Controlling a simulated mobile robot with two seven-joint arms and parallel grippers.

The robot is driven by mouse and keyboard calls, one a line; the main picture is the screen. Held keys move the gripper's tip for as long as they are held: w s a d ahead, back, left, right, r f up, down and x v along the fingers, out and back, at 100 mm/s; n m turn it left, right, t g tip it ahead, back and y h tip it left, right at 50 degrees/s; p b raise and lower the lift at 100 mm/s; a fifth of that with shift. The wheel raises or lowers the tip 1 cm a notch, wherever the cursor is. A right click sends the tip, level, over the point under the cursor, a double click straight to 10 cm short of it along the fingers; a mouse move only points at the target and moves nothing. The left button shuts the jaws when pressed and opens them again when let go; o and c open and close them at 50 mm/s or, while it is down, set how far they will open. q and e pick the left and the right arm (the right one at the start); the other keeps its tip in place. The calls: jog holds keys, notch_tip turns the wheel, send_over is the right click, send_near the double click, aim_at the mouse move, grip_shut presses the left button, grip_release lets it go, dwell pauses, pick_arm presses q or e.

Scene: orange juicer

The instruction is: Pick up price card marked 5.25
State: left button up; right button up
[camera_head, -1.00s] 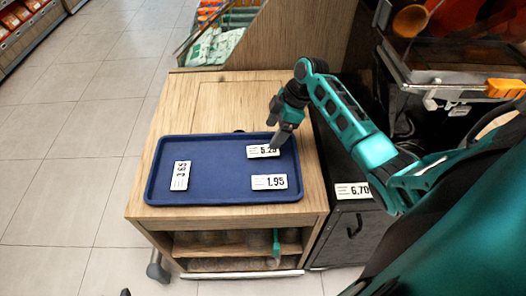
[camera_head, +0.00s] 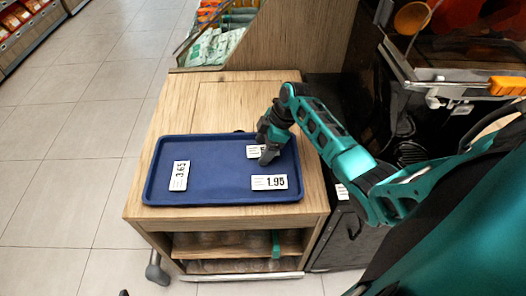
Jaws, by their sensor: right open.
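The price card marked 5.25 (camera_head: 253,152) lies on the blue tray (camera_head: 216,150) near its upper right. My right gripper (camera_head: 265,161) is over the card's right part and hides most of its number. The gripper is open and points down; I cannot tell whether its fingers touch the card. A card marked 1.95 (camera_head: 269,183) lies below it on the tray. A card marked 3.65 (camera_head: 180,176) lies turned sideways at the tray's left. My left gripper is not in view.
The tray sits on a wooden cabinet (camera_head: 180,110). A black unit with a partly hidden price label (camera_head: 341,191) stands to the right, below my right arm. Bagged goods (camera_head: 215,45) stand behind the cabinet. The tray's middle is clear.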

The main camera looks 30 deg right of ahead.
jog(key=shift+c, duration=0.3)
jog(key=c, duration=1.1)
